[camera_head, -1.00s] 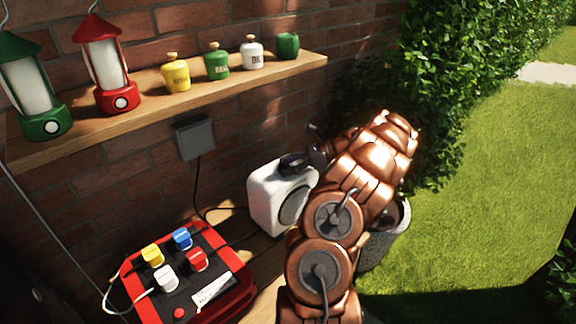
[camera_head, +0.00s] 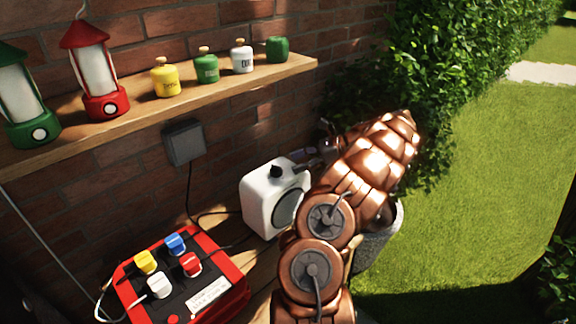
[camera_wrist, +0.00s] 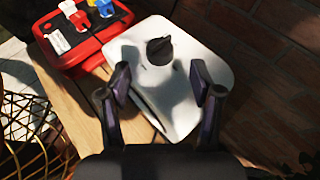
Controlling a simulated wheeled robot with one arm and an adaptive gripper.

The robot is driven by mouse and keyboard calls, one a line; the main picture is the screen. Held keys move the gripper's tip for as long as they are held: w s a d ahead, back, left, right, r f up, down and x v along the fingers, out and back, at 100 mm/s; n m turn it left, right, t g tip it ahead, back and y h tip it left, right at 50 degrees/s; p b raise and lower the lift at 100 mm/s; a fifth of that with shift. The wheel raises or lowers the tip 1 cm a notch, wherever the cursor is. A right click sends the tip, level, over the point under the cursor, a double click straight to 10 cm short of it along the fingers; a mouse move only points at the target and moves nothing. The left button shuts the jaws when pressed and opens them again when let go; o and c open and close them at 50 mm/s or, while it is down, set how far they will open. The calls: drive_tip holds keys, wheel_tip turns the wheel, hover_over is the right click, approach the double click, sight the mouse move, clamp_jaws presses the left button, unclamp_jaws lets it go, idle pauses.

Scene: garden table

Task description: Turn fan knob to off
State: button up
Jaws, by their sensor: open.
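The fan (camera_head: 270,200) is a white rounded box on the wooden table, with a round grey grille on its front. Its black knob (camera_head: 276,172) sits on top; it also shows in the wrist view (camera_wrist: 159,50). In the wrist view my gripper (camera_wrist: 160,78) is open, its two dark fingers apart over the fan's white top. The knob lies beyond the fingertips, roughly centred between them, and nothing is held. In the head view my copper arm reaches in from below, and the gripper is partly hidden behind it at the fan's right. The knob's markings cannot be read.
A red box (camera_head: 235,283) with several coloured knobs stands left of the fan. A shelf (camera_head: 135,107) above holds lanterns and small jars. A grey wall box (camera_head: 183,142) has a cable running down. A planter (camera_head: 385,235) stands right of the fan, and a wire basket (camera_wrist: 25,140) shows in the wrist view.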

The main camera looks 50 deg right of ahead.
drive_tip(key=v, duration=0.5)
drive_tip(key=shift+s+d, duration=0.15)
drive_tip(key=shift+s+d+r, duration=0.1)
drive_tip(key=shift+s, duration=0.05)
idle(0.9)
